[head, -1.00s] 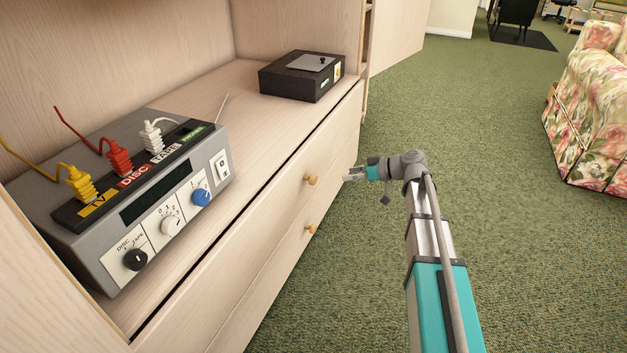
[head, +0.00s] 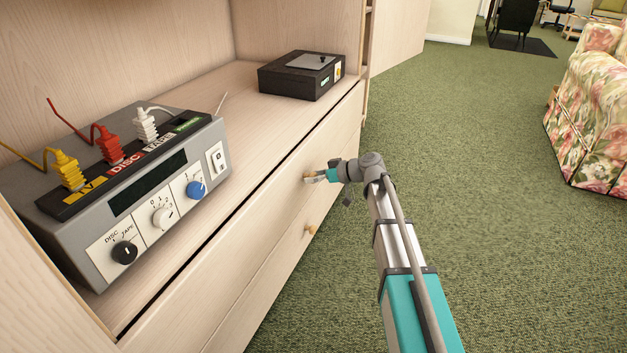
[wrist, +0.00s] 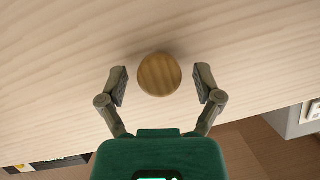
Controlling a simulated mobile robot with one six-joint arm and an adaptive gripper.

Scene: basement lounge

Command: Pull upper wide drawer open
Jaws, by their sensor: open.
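The upper wide drawer (head: 278,196) has a pale wood front and looks closed in the head view. Its round wooden knob (head: 307,177) is at the tip of my gripper (head: 312,176). In the wrist view the knob (wrist: 159,75) sits between the two open fingers of my gripper (wrist: 160,86), with a gap on each side. The lower drawer's knob (head: 311,229) shows below and is clear of my gripper.
A grey box with dials and coloured plugs (head: 130,200) stands on the cabinet top, with a black box (head: 300,76) farther back. A floral sofa (head: 590,110) is at the right. Green carpet (head: 460,130) lies open between cabinet and sofa.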

